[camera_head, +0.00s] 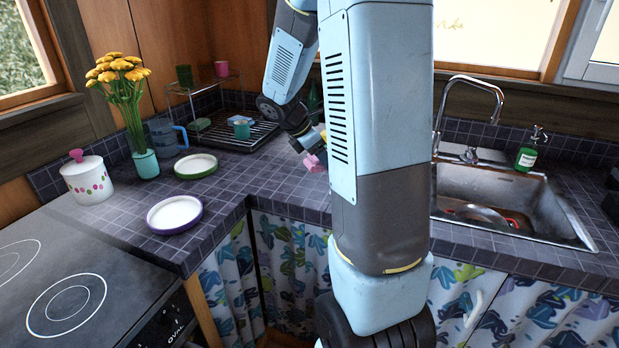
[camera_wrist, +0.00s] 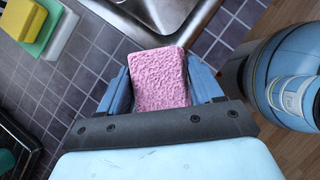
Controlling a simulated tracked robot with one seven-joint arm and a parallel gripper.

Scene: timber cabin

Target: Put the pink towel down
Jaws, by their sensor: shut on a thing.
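The pink towel (camera_wrist: 158,78) is a small, thick, rough-textured block in the wrist view. My gripper (camera_wrist: 158,85) is shut on it, with one blue finger on each side. In the head view a bit of the pink towel (camera_head: 314,163) shows at the end of my gripper (camera_head: 309,150), over the dark tiled counter (camera_head: 290,185). My arm hides part of the counter there. I cannot tell whether the towel touches the counter.
A steel sink (camera_head: 500,200) with a dish inside lies to the right, with a green soap bottle (camera_head: 526,155) behind. A dish rack (camera_head: 240,135), two plates (camera_head: 174,214), a flower vase (camera_head: 146,162) and a lidded pot (camera_head: 88,182) stand left. Yellow and white sponges (camera_wrist: 62,32) show in the wrist view.

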